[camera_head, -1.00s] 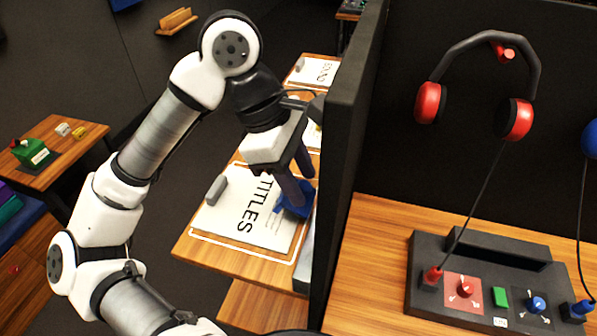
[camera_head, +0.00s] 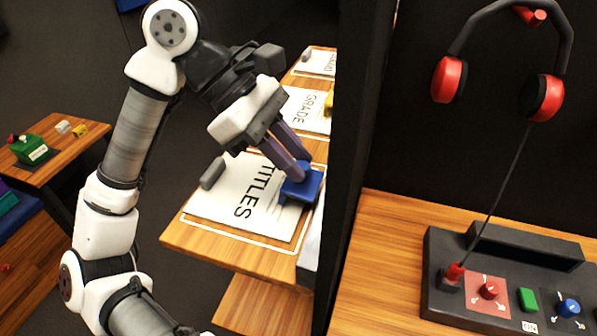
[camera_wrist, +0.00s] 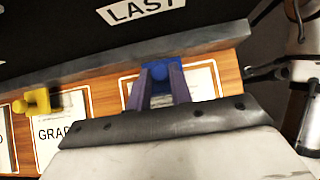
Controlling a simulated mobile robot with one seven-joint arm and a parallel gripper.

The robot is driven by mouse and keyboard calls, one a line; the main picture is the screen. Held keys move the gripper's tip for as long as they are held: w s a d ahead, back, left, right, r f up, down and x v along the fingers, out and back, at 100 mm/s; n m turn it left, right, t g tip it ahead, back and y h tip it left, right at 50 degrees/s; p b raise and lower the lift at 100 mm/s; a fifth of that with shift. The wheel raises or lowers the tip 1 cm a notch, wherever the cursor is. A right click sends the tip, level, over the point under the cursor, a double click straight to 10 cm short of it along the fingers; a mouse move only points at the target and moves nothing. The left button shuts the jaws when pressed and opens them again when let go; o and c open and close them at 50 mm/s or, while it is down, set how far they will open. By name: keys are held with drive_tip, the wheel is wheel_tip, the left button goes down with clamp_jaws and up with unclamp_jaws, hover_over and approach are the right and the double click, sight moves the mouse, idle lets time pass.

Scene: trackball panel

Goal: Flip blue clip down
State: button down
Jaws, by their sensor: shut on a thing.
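The blue clip (camera_head: 304,186) sits at the right edge of the "TITLES" sheet (camera_head: 240,212) on the wooden shelf, beside the dark partition. My gripper (camera_head: 298,172) reaches down from the upper left, tilted, with its purple fingertips at the clip. It is shut on the clip. In the wrist view the clip (camera_wrist: 178,80) shows between and beyond the two fingers (camera_wrist: 160,88). The fingers hide part of the clip.
A yellow clip (camera_wrist: 38,102) stands by the "GRADE" sheet (camera_head: 308,110). The tall dark partition (camera_head: 350,150) stands close to the right of the clip. A grey block (camera_head: 212,173) lies at the sheet's left edge. Beyond the partition, red headphones (camera_head: 545,98) hang above a control panel (camera_head: 440,300).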

drive_tip(key=shift+w+a+f+h+b, duration=0.1)
drive_tip(key=shift+a+f+h+b, duration=0.15)
drive_tip(key=shift+f+h+b, duration=0.45)
drive_tip(key=shift+a+r+b, duration=0.1)
drive_tip(key=shift+r+b, duration=0.25)
drive_tip(key=shift+b, duration=0.05)
drive_tip(key=c, duration=1.3)
unclamp_jaws()
drive_tip(key=v, duration=1.3)
drive_tip(key=shift+w+a, duration=0.35)
drive_tip(key=shift+a, duration=0.1)
drive_tip(key=shift+r, duration=0.1)
